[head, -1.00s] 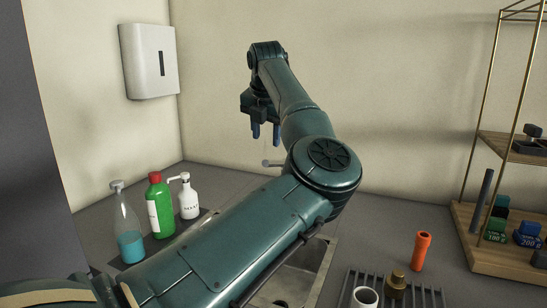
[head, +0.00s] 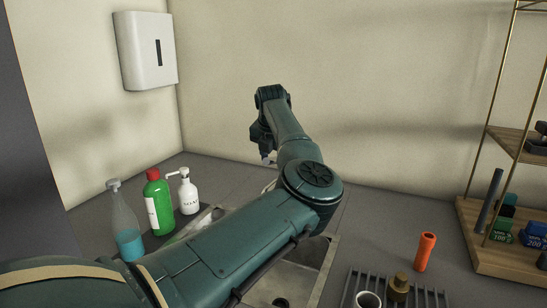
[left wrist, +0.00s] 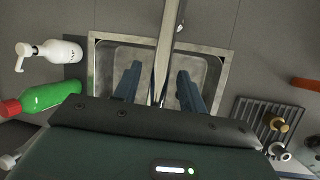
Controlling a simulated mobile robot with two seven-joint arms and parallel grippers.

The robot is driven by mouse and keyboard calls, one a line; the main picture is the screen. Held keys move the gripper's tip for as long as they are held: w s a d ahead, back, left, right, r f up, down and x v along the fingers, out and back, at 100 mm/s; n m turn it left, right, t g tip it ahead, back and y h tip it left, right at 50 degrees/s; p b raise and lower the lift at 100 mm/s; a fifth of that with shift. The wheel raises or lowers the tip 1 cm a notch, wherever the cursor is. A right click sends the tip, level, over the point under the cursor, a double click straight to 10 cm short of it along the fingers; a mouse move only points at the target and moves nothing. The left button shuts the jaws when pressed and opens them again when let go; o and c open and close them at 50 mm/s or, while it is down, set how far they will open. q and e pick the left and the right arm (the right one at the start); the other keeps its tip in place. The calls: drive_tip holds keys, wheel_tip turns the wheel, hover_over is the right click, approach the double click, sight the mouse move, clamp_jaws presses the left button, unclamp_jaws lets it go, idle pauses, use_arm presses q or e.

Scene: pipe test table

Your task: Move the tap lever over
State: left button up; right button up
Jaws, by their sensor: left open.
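The metal tap (left wrist: 165,55) runs down the middle of the left wrist view over the sink (left wrist: 98,65). A small shiny part near its top end (left wrist: 180,26) may be the lever, but I cannot tell for sure. My left gripper (left wrist: 158,82) is open, with one dark finger on each side of the tap; contact is not clear. In the head view my left gripper (head: 266,158) points down beyond the arm's elbow, and my arm hides most of the tap. My right gripper is not in view.
Left of the sink stand a clear bottle (head: 125,225), a green bottle (head: 158,205) and a white soap pump (head: 188,195). To the right are a drain rack (head: 432,297) with a brass fitting (head: 399,286), an orange tube (head: 425,252) and a shelf (head: 485,250).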

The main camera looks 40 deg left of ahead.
use_arm(q)
drive_tip(key=shift+x, duration=0.85)
drive_tip(key=shift+c, duration=0.3)
clamp_jaws()
